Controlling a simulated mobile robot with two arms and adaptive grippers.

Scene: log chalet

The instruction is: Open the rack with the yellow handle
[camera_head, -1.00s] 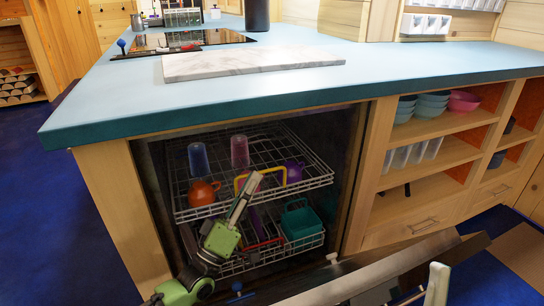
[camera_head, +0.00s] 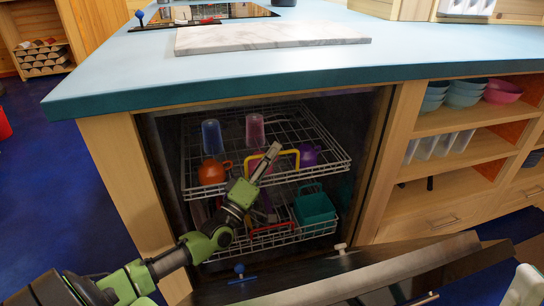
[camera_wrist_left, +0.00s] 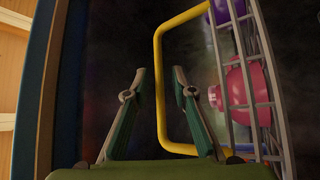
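The upper wire rack (camera_head: 335,164) sits inside the open dishwasher. Its yellow handle (camera_head: 296,153) is at the front edge; the handle also shows in the left wrist view (camera_wrist_left: 158,75). My left gripper (camera_head: 268,158) is in front of the upper rack, at the left part of the handle. In the left wrist view the gripper (camera_wrist_left: 159,70) is open, and one straight bar of the handle appears between its two fingers. I cannot tell whether they touch it.
The upper rack holds a blue cup (camera_head: 212,137), a pink cup (camera_head: 255,130), an orange mug (camera_head: 212,172) and a purple mug (camera_head: 309,155). The lower rack holds a teal basket (camera_head: 315,207). The lowered door (camera_head: 390,275) lies in front; a counter (camera_head: 270,75) overhangs above.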

